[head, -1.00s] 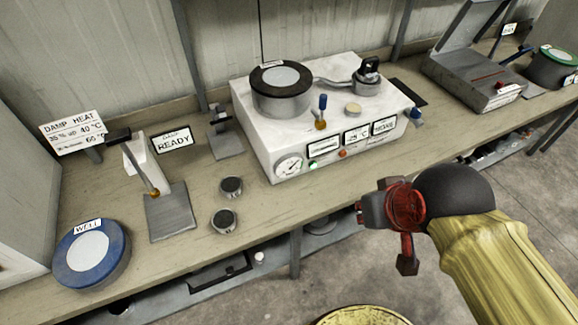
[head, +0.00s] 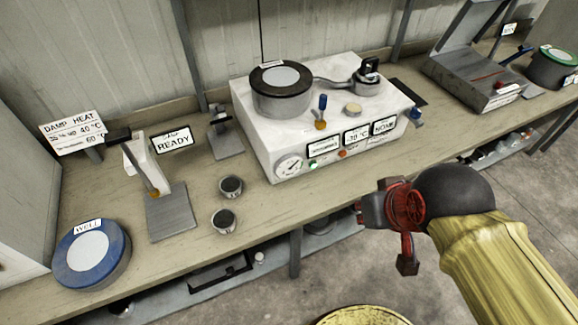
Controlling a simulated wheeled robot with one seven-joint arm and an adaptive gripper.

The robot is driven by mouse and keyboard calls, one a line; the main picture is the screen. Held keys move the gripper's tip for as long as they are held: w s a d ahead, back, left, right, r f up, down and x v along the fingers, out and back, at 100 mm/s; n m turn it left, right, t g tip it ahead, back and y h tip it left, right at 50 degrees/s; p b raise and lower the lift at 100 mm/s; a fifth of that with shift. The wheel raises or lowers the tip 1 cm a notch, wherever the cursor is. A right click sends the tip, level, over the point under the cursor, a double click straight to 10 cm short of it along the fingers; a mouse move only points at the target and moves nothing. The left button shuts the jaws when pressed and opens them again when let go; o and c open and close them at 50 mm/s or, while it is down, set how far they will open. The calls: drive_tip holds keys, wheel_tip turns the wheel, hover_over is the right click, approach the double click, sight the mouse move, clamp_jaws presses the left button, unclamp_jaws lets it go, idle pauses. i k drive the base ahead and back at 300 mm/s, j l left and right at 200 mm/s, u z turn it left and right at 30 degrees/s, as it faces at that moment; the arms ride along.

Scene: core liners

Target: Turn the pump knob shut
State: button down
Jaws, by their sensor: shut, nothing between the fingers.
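A white bench unit (head: 345,110) stands on the bench. On its top are a black-rimmed round chamber (head: 281,92), a dark fitting (head: 369,72) joined to it by a pipe, an upright blue-handled lever (head: 322,106) and a tan cap (head: 353,109). A blue knob (head: 416,114) sticks out at its right side. I cannot tell which of these is the pump knob. My gripper (head: 374,209) is shut and empty. It hangs in front of the bench, below and right of the unit's front panel, touching nothing that I can see.
To the left are a blue WELL container (head: 91,253), a metal stand (head: 168,212) and two small cups (head: 231,187). An open-lidded grey box (head: 490,85) stands right. A shelf runs below the bench.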

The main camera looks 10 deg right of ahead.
sight(230, 270)
drive_tip(key=u, duration=1.35)
